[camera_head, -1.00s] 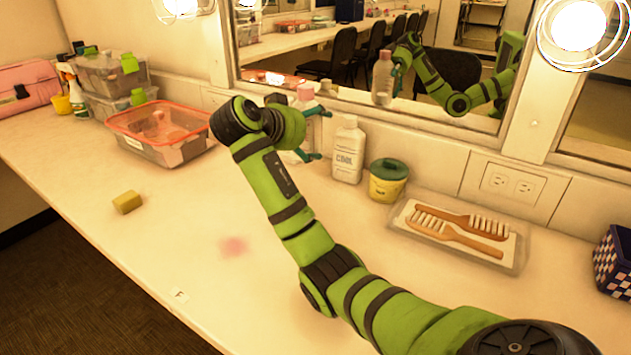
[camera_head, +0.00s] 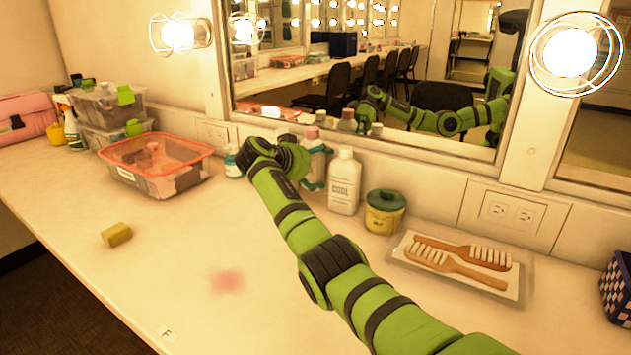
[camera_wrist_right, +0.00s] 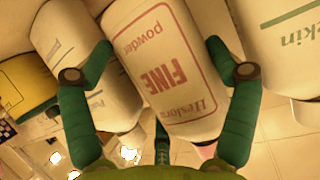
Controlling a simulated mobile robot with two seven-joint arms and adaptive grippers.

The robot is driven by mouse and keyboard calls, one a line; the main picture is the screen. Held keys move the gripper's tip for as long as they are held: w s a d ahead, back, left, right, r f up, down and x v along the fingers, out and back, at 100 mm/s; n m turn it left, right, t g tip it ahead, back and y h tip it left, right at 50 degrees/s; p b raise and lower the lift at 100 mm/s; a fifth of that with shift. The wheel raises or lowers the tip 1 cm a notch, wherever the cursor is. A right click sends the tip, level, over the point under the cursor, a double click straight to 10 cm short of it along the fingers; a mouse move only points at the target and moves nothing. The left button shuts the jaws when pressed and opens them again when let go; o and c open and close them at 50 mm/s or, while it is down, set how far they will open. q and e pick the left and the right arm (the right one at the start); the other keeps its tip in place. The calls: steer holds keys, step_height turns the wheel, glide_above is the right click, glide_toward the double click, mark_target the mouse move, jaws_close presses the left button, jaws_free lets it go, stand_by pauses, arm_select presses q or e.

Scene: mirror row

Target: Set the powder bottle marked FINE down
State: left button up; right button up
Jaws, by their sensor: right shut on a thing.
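The powder bottle marked FINE (camera_wrist_right: 165,72) is white with red lettering and sits between the green fingers of my right gripper (camera_wrist_right: 158,55), which is shut on it. In the head view its pink cap (camera_head: 312,133) and part of its body show behind my right gripper (camera_head: 314,168), just left of the white COOL bottle (camera_head: 344,185). Its base is hidden behind my arm, so I cannot tell whether it touches the counter (camera_head: 130,270). My left gripper is not in view.
Close neighbours in the wrist view are a white bottle on the left (camera_wrist_right: 85,60) and another on the right (camera_wrist_right: 283,45). A yellow jar (camera_head: 384,214), a brush tray (camera_head: 410,262) and a lidded tub (camera_head: 165,185) stand along the counter. The mirror (camera_head: 400,140) is behind.

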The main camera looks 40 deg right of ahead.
mark_target(311, 180)
steer(key=shift+f, duration=1.95)
steer(key=o, duration=1.2)
steer(key=shift+f, duration=0.1)
steer(key=shift+c, duration=0.2)
steer(key=v, duration=1.2)
